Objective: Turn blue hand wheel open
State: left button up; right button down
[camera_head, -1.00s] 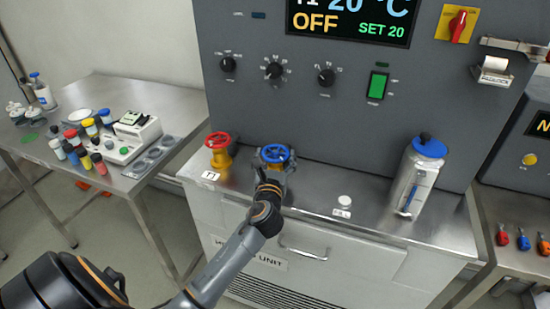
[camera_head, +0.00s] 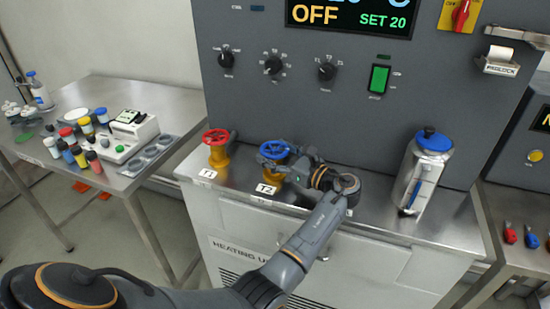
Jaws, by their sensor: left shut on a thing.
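The blue hand wheel (camera_head: 272,149) sits on a yellow valve body behind the label T2 (camera_head: 266,189), on the steel top of the heating unit. My left gripper (camera_head: 283,160) is at the wheel's right side and shut on its rim. Its wrist lies to the right of the wheel, and the forearm comes up from the lower left. The gripper hides the wheel's right edge and part of the valve body. My right gripper is not in view.
A red hand wheel (camera_head: 216,137) on a yellow valve stands close on the left. A steel flask with a blue lid (camera_head: 433,140) stands to the right. The grey control panel (camera_head: 300,110) rises behind. A side table (camera_head: 95,180) holds bottles and an instrument.

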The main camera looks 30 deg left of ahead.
aim_at(274, 148)
pick_arm(q)
jog(key=n+g+b, duration=0.2)
jog(key=g, duration=0.2)
jog(key=shift+f+b, duration=0.15)
jog(key=shift+b, duration=0.15)
jog(key=shift+n+g+b, duration=1.2)
jog(key=shift+g+b, duration=0.05)
jog(key=shift+g, duration=0.35)
jog(key=o, duration=1.2)
jog(key=shift+a, duration=0.15)
jog(key=shift+c, duration=0.2)
jog(key=shift+r, duration=0.3)
notch_tip(274, 148, up, 10)
jog(key=shift+f, duration=0.15)
